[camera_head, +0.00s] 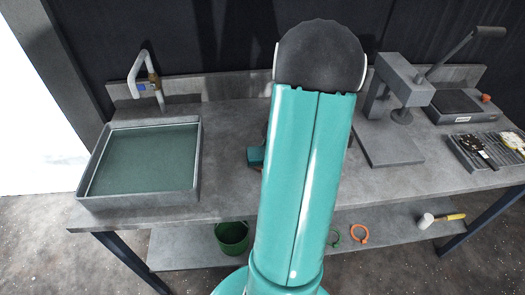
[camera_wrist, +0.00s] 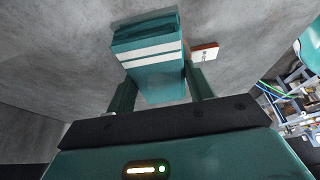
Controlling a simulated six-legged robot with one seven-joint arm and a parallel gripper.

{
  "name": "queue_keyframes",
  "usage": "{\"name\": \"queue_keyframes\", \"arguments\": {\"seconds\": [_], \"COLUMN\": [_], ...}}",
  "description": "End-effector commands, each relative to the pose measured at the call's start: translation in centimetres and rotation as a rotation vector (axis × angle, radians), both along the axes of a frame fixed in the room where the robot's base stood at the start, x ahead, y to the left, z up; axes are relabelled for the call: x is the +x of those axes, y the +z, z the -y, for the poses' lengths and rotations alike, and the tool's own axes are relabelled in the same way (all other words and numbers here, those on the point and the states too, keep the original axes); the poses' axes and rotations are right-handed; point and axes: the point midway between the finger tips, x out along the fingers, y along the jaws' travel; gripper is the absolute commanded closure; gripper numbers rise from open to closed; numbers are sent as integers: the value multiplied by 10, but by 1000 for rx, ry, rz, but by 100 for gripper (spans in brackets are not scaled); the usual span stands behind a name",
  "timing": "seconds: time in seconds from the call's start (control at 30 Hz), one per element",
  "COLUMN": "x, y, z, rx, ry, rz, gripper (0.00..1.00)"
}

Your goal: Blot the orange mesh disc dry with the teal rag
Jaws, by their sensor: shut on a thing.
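The teal rag (camera_wrist: 150,52), folded and with white stripes, is between the fingers of my gripper (camera_wrist: 160,78) in the wrist view. My gripper is shut on it, just above or against the grey worktop; I cannot tell if it touches. In the head view my arm hides the gripper. A small dark teal piece (camera_head: 255,157) shows at the arm's left edge; I cannot tell whether it is the rag or my gripper. I see no orange mesh disc in either view; the arm may hide it.
A grey tray (camera_head: 194,185) with a green bottom is at left, below a tap (camera_head: 150,80). A press (camera_head: 405,90) and a rack (camera_head: 490,150) stand at right. A green bucket (camera_head: 232,238), orange ring (camera_head: 358,234) and mallet (camera_head: 440,220) are lower down.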

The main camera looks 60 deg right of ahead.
Motion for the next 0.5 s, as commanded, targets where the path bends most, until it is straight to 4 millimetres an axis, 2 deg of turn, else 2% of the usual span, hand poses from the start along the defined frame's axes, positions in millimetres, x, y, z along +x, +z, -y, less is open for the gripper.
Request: {"name": "queue_keyframes", "arguments": {"seconds": [0.13,0.5], "x": [-5,10], "y": [-3,-2], "z": [2,-13], "rx": [1,5], "ry": [0,1], "rz": [-6,-6], "gripper": [66,66]}}
